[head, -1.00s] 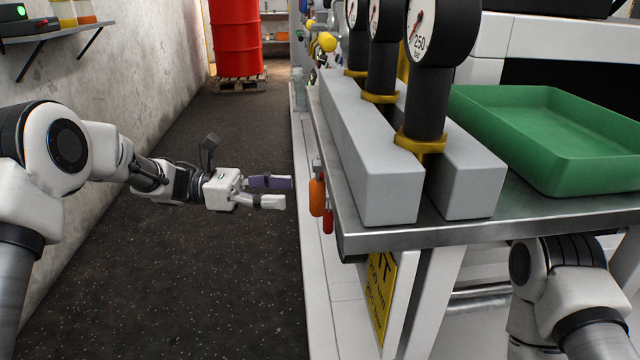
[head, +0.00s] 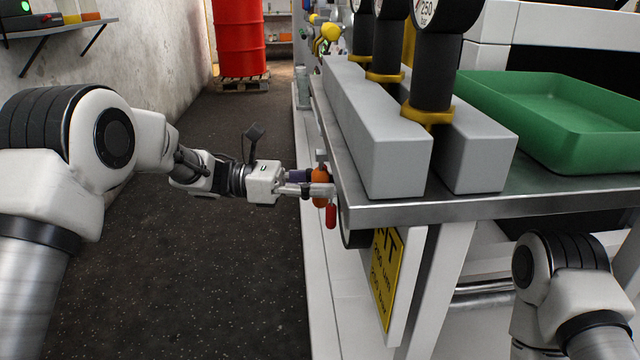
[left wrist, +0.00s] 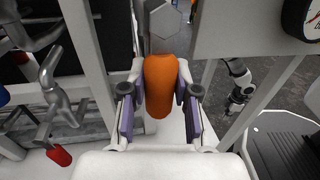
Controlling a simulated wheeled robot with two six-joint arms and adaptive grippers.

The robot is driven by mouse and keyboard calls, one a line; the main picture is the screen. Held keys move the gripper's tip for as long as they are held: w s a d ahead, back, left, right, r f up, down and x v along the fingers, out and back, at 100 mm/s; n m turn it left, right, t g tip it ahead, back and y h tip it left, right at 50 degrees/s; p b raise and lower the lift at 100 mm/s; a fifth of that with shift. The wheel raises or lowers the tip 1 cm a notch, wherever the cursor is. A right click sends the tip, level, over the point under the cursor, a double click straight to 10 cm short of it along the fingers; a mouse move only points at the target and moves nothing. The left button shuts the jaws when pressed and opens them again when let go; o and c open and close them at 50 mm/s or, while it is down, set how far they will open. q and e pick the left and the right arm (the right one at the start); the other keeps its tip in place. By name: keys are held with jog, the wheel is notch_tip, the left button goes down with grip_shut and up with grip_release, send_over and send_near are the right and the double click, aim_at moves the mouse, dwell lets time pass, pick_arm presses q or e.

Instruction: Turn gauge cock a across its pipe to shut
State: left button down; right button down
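An orange handle (head: 320,186) hangs at the left side edge of the steel bench. I take it for the handle of gauge cock a, but no label shows. In the left wrist view the handle (left wrist: 166,85) hangs below a grey hexagonal fitting (left wrist: 166,28). My left gripper (head: 314,183) is at the handle, with one finger on either side. In the left wrist view my left gripper (left wrist: 160,105) looks open around the handle; firm contact does not show. A red handle (head: 331,216) is just below and also shows in the left wrist view (left wrist: 60,155). My right gripper is out of view.
Grey blocks (head: 380,135) and black gauges (head: 436,75) stand on the steel bench (head: 460,206), beside a green tray (head: 560,120). A yellow sign (head: 386,275) is below. The dark floor (head: 190,300) left of the bench is clear; a red drum (head: 238,40) stands far back.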

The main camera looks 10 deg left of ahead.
pick_arm(q)
jog(key=shift+s+n, duration=0.15)
jog(key=shift+n, duration=0.15)
jog(key=shift+s+d+n+h, duration=0.15)
jog(key=shift+s+n+h, duration=0.3)
jog(key=shift+n, duration=0.75)
jog(key=shift+s+d+r+n+t+p, duration=0.15)
jog(key=shift+s+n, duration=0.15)
jog(key=shift+n, duration=0.45)
jog(key=shift+s+a+r+n+t+p, duration=0.1)
jog(key=shift+s+r+n+p, duration=0.2)
jog(key=shift+n, duration=0.4)
jog(key=shift+s+d+n+t+p, duration=0.1)
jog(key=shift+s+n, duration=0.25)
jog(key=shift+n, duration=0.4)
jog(key=c, duration=0.8)
grip_release()
jog(key=shift+c, duration=0.2)
jog(key=shift+h, duration=0.25)
jog(key=a+f, duration=0.1)
jog(key=a, duration=1.1)
jog(key=shift+s+f, duration=0.2)
